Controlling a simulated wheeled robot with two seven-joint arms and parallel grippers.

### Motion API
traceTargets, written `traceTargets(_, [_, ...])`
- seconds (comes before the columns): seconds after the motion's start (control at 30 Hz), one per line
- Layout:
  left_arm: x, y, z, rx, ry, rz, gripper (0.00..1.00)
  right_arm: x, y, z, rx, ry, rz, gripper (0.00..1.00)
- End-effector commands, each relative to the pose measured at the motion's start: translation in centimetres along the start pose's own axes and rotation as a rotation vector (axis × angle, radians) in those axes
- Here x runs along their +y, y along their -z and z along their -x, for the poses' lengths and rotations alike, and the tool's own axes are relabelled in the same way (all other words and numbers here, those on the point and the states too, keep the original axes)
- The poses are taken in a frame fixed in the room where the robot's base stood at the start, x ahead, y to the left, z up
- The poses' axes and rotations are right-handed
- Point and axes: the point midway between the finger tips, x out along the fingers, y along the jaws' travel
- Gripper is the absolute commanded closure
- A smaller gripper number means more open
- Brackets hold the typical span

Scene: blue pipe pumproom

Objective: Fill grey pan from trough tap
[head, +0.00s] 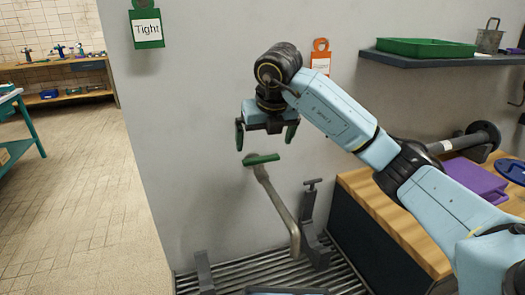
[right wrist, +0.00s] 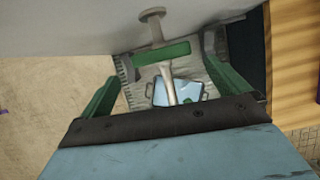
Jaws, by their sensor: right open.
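The trough tap has a green bar handle (head: 261,159) and a metal spout (head: 281,205) that slants down from the wall. My right gripper (head: 267,136) is open and empty just above the handle. In the right wrist view its green fingers (right wrist: 160,85) stand apart, with the green handle (right wrist: 162,53) seen between them. A pale grey-blue pan (right wrist: 178,91) with side handles lies below the spout in that view, partly hidden by the spout. Only its rim (head: 287,291) shows at the bottom of the head view. My left gripper is in neither view.
A slatted metal trough grating (head: 240,272) lies at the wall's foot, with dark upright brackets (head: 308,215) on it. A wooden counter (head: 390,225) stands right, with a purple case (head: 468,180). A shelf (head: 430,57) holds a green tray. Open floor lies left.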

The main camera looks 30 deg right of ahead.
Motion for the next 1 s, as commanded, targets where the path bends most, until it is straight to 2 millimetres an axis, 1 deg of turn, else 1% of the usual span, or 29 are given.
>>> traceTargets(0.03, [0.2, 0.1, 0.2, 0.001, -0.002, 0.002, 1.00, 0.0, -0.1, 1.3, -0.005, -0.001, 0.001, 0.00])
traceTargets(0.1, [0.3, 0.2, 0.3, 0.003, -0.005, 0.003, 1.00, 0.0, -0.1, 2.6, -0.004, 0.000, 0.000, 0.00])
traceTargets(0.2, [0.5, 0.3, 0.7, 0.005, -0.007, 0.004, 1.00, -0.1, -0.1, 4.1, -0.003, 0.001, 0.000, 0.00])
traceTargets(0.3, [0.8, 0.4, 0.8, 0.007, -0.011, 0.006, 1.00, 0.0, -0.1, 4.9, -0.001, 0.001, 0.000, 0.00])
traceTargets(0.4, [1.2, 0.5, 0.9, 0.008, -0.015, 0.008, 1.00, 0.0, 0.0, 5.3, 0.000, 0.001, -0.001, 0.00])
traceTargets(0.63, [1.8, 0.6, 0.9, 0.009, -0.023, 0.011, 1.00, 0.0, 0.0, 5.3, 0.001, 0.001, -0.001, 0.00])
traceTargets(1.0, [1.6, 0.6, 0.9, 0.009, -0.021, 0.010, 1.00, 0.0, 0.0, 5.3, 0.000, 0.001, -0.001, 0.00])
